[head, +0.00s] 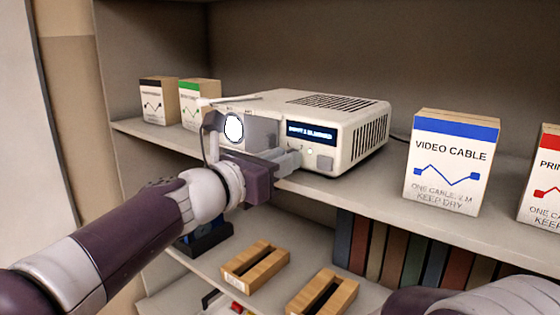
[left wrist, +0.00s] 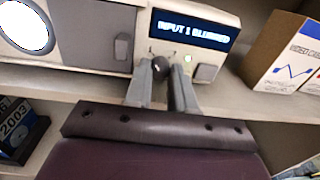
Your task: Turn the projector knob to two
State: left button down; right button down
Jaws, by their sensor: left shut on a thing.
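The white projector (head: 358,137) stands on the upper shelf, with a lit round lens at its front left. Its blue display (head: 311,133) appears to read "INPUT 1 BLURRED"; it also shows in the left wrist view (left wrist: 193,31). The small dark knob (left wrist: 160,67) is below the display. My left gripper (left wrist: 163,72) is shut on the knob, one finger on each side. In the head view my left gripper (head: 292,159) reaches the projector front and hides the knob. The knob's exact setting is hard to read. My right gripper is out of view.
A video cable box (head: 449,172) stands right of the projector, with another box (head: 541,178) at the right edge. Two small boxes (head: 159,101) stand at the left. Books (head: 383,244) and wooden pieces (head: 256,265) are on the lower shelf.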

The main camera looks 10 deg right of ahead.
pick_arm(q)
jog(key=shift+f, duration=0.1)
jog(key=shift+d+m+y+b, duration=0.1)
jog(key=shift+m+y+b, duration=0.4)
jog(key=shift+m+b, duration=5.45)
jog(key=m+p, duration=0.3)
jog(key=shift+m, duration=0.35)
jog(key=c, duration=1.2)
grip_release()
